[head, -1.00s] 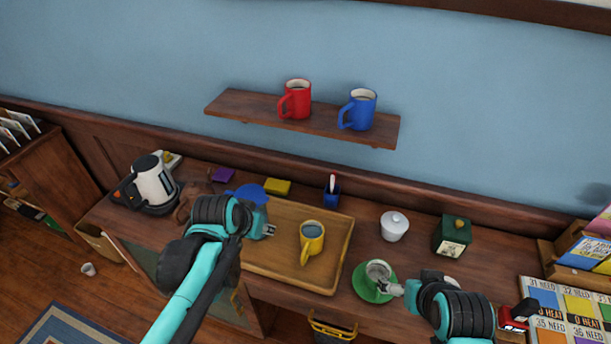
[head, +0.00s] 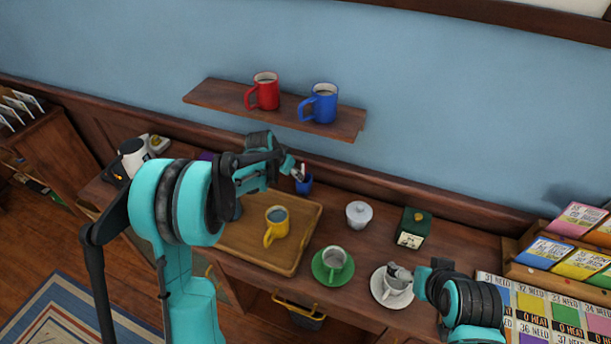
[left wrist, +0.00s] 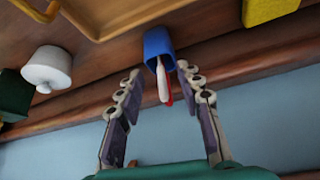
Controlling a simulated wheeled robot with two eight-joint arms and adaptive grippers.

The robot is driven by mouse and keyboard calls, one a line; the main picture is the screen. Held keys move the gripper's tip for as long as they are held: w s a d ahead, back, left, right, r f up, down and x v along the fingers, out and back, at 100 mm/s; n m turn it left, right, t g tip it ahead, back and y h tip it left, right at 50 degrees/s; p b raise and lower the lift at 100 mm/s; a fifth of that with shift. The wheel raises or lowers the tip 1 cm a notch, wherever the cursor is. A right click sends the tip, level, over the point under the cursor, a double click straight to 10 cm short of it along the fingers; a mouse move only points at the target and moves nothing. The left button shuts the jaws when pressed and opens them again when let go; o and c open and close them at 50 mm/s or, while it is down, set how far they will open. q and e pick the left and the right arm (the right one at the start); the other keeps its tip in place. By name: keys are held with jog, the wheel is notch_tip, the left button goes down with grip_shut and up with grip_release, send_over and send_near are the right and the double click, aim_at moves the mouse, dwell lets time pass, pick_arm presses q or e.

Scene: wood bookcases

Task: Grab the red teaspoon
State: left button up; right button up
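A small blue cup (head: 304,186) stands at the back of the counter with a red and a white handle in it. In the left wrist view, the blue cup (left wrist: 158,45) holds a white handle (left wrist: 162,84) and a red handle (left wrist: 169,92), the red one partly behind the white. Their spoon ends are hidden in the cup. My left gripper (left wrist: 165,115) is open and empty, its fingers apart on either side of the handles. My right gripper (head: 398,273) is at the rim of a white cup (head: 396,287) on a white saucer; whether it grips is unclear.
A wooden tray (head: 290,262) with a yellow mug (head: 277,226) lies before the blue cup. A white lidded pot (head: 358,214) and a dark green box (head: 413,228) stand to its right. A shelf (head: 225,97) with two mugs hangs above.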

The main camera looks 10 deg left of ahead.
aim_at(302, 164)
pick_arm(q)
jog(key=w, duration=0.1)
jog(key=w+d, duration=0.1)
jog(key=w, duration=0.1)
jog(key=w+d, duration=0.1)
jog(key=w, duration=0.1)
jog(key=shift+w+d+f+b, duration=0.1)
jog(key=shift+w+b, duration=0.05)
jog(key=shift+b, duration=0.2)
jog(key=b+x, duration=0.1)
jog(key=x, duration=0.4)
grip_shut()
